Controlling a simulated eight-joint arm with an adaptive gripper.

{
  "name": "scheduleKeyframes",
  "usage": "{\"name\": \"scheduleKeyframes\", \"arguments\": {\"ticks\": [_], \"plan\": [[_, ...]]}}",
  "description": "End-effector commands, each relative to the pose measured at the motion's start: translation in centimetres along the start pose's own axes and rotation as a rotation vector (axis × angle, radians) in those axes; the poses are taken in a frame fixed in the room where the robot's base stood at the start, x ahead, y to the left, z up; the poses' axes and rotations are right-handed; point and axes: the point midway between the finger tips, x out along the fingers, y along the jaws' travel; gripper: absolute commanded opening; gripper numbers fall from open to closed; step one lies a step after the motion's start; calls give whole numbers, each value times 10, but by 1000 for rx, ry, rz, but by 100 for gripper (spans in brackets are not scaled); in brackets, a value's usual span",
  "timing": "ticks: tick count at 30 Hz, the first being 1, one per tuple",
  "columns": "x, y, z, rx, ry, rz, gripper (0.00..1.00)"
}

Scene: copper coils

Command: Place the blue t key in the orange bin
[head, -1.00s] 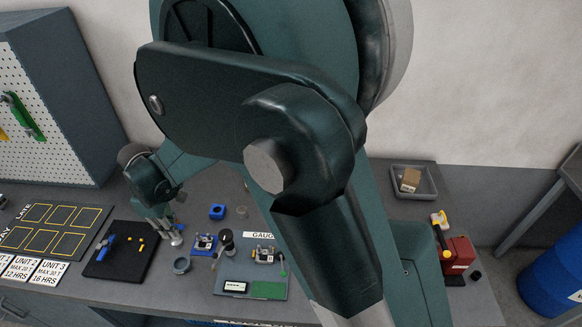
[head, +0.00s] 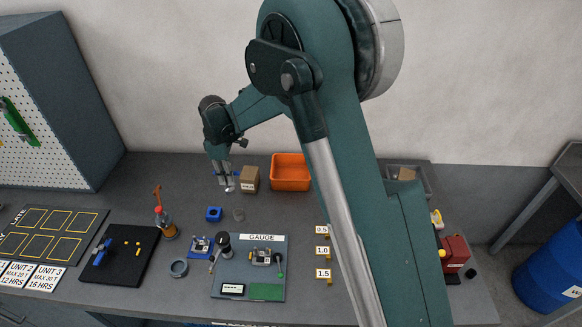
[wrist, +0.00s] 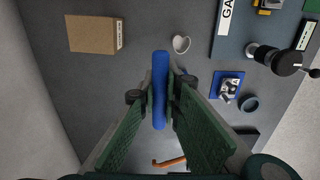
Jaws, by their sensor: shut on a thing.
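The blue t key (wrist: 160,88) shows in the wrist view as a long blue bar between my two green fingers. My gripper (head: 224,184) is shut on it, above the bench and left of a small cardboard box in the head view. The key is too small there to make out clearly. The orange bin (head: 290,185) stands at the back of the bench, right of the cardboard box, with its right edge close to my arm in the picture. The bin does not show in the wrist view.
The cardboard box (head: 250,179) stands between my gripper and the bin; it also shows in the wrist view (wrist: 91,35). Another blue piece lies on a black mat (head: 135,268).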

Motion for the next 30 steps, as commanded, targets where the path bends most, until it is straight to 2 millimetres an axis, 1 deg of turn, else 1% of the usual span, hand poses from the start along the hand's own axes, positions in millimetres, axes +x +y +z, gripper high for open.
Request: {"name": "scheduleKeyframes", "arguments": {"ticks": [1,6,11,18,21,24,27,30], "plan": [[0,14,12,4,0,0,0],[0,55,50,4,0,1,0],[0,92,89,5,-1,2,0],[0,142,152,5,-1,4,0],[0,160,177,5,-1,4,0],[1,174,198,3,-2,5,0],[1,184,214,2,-2,5,0],[1,190,225,2,-2,5,0]]}}
